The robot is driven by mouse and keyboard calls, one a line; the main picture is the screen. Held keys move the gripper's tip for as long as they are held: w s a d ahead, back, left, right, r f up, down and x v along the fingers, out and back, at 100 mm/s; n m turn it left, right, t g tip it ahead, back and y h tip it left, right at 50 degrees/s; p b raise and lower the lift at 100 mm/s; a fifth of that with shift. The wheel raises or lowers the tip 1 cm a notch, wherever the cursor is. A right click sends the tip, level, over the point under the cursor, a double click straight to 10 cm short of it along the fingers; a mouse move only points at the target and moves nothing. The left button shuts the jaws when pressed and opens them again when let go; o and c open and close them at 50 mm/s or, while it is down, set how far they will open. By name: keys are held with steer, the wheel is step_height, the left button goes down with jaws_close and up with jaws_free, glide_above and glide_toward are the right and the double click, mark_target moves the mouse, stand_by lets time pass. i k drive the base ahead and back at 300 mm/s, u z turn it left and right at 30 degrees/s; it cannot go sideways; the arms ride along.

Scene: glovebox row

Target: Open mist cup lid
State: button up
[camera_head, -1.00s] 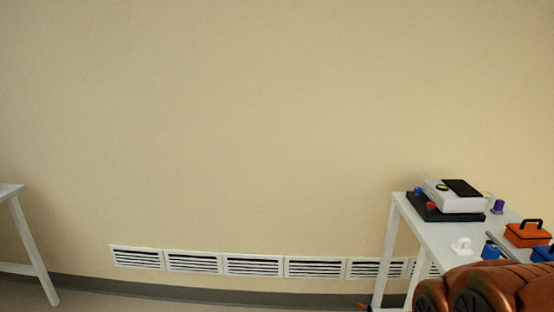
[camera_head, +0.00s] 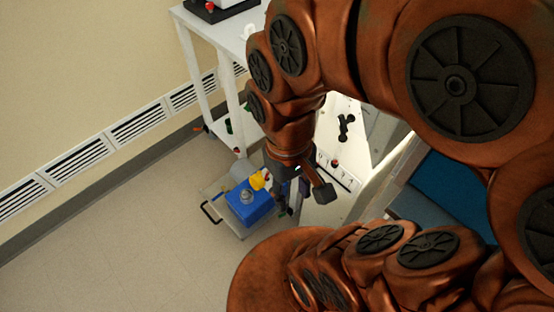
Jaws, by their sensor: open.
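I cannot pick out a mist cup or its lid with certainty. A blue box-like unit (camera_head: 249,203) with a round grey cap on top (camera_head: 246,196) stands low, on a pale cart near the floor. A yellow part (camera_head: 259,180) sits at its upper right edge. My gripper (camera_head: 284,197) is small and dark at the end of my copper arm, just right of the blue unit in the picture. It is open, and I see nothing held in it. My arm hides much of the area around it.
The cart has a black handle (camera_head: 210,212) at its left. A white table (camera_head: 213,28) stands at the top, with dark equipment on it. A lit white surface (camera_head: 337,140) with black fittings lies right of my gripper. The floor (camera_head: 130,245) at lower left is clear.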

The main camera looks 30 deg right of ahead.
mark_target(258, 179)
steer(key=z, duration=1.15)
steer(key=k, duration=1)
steer(key=u, duration=1.45)
steer(key=i, duration=0.5)
steer(key=u, duration=0.1)
